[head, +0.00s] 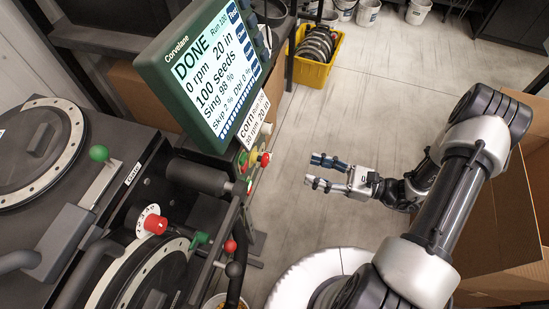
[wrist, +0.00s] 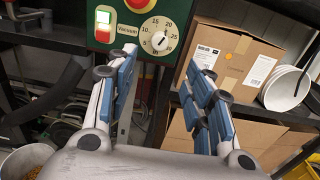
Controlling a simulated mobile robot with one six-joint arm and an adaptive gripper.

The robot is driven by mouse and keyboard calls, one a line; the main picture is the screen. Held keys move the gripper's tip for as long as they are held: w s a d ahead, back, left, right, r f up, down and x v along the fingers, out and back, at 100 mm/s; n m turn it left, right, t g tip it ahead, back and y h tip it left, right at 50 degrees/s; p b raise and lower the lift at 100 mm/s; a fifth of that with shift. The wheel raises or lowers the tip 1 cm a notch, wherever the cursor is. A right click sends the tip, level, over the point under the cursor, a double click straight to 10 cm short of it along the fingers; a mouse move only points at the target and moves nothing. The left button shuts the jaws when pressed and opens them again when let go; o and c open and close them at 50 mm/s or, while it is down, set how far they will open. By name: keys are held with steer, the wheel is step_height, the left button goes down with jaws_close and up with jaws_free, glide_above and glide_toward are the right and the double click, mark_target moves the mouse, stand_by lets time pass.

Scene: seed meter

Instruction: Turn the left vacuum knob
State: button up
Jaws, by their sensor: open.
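In the wrist view a round white dial (wrist: 170,27) numbered about 5 to 30 sits on a dark green panel, with a pale vacuum knob (wrist: 160,41) at its centre. The label "Vacuum" (wrist: 127,29) is left of it. No second vacuum knob shows there, so I cannot tell left from right. My gripper (wrist: 160,58) is open and empty. Its fingers point toward the panel, with the knob between and beyond the fingertips, apart from them. In the head view my gripper (head: 311,170) is over bare floor, right of the control box with coloured buttons (head: 252,160).
A monitor (head: 205,75) reading "DONE" stands above the control box. Levers and a red knob (head: 156,225) are on the machine at left. Cardboard boxes (wrist: 232,60) stand right of the panel.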

steer(key=b+x, duration=0.1)
steer(key=x, duration=1.1)
steer(key=shift+a+b, duration=0.35)
steer(key=shift+w, duration=0.1)
steer(key=shift+c, duration=0.4)
steer(key=shift+f, duration=0.1)
steer(key=c, duration=1)
